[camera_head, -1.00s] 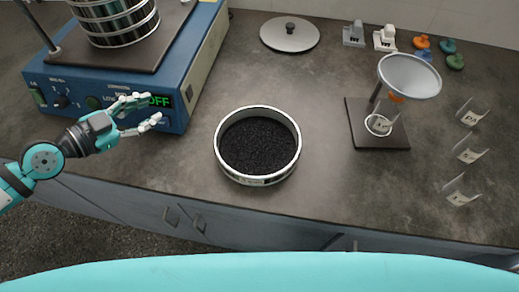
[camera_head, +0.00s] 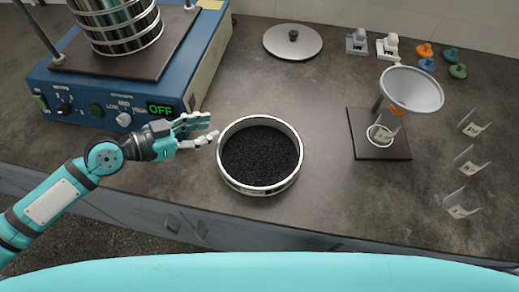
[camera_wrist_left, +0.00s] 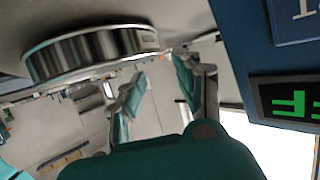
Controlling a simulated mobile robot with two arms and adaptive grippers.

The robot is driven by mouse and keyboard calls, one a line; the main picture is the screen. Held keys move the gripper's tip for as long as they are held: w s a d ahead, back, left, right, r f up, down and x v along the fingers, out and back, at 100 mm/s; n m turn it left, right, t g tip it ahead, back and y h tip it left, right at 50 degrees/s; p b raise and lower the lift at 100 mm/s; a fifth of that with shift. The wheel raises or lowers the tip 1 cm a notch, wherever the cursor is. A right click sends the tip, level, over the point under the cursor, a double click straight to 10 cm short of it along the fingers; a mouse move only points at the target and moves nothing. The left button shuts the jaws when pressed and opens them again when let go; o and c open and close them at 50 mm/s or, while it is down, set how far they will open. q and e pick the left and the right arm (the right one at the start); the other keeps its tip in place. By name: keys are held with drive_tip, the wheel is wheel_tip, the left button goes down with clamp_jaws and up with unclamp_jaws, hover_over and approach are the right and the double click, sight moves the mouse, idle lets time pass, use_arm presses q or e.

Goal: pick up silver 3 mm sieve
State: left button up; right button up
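A round silver sieve (camera_head: 260,189) filled with dark granules (camera_head: 260,155) stands flat on the counter in the middle of the head view. Its metal wall also shows in the left wrist view (camera_wrist_left: 90,52). My left gripper (camera_head: 210,130) is open and empty. Its fingers point right, just left of the sieve's rim, with a small gap. In the left wrist view my two fingers (camera_wrist_left: 160,95) are spread apart with nothing between them. More silver sieves (camera_head: 120,30) are stacked on the blue shaker. I cannot read a mesh size on any. My right gripper is out of view.
The blue shaker (camera_head: 205,70), its display reading OFF, stands left, behind my left gripper. A silver lid (camera_head: 293,41) lies at the back. A funnel stand (camera_head: 379,150), clear labelled pieces (camera_head: 469,160) and small coloured items (camera_head: 426,64) are at right.

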sight(238, 121)
use_arm(q)
drive_tip(key=p+x, duration=0.1)
drive_tip(key=x, duration=0.3)
drive_tip(key=shift+w+d, duration=0.1)
drive_tip(key=p+x, duration=0.2)
drive_tip(key=x, duration=0.3)
drive_tip(key=shift+d+f, duration=0.15)
drive_tip(key=shift+f, duration=0.05)
drive_tip(key=shift+c, duration=0.4)
clamp_jaws()
drive_tip(key=shift+r, duration=0.1)
